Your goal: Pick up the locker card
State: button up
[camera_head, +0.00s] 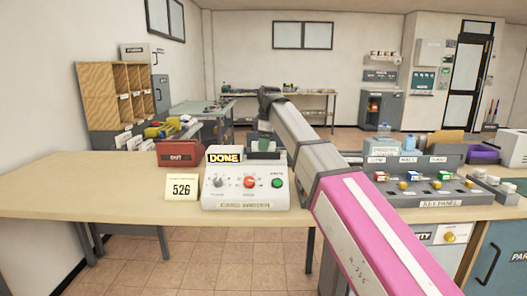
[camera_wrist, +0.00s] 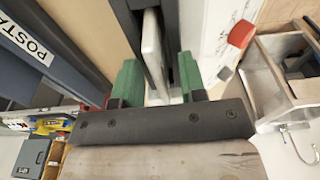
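The card writer (camera_head: 245,188) stands on the table with DONE on its display. A pale flat piece that looks like the locker card (camera_wrist: 152,48) stands upright in a dark slot in the wrist view. My gripper (camera_wrist: 158,63) is open, with one green finger on each side of that piece. A gap shows on its right side; contact on the left cannot be told. In the head view my gripper (camera_head: 265,131) is at the back top of the card writer, and the card cannot be made out there.
The key panel (camera_head: 425,190) stands to the right, beyond my arm. The left part of the table (camera_head: 90,185) is clear.

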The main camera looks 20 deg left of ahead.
grip_shut()
jog(key=shift+r, duration=0.15)
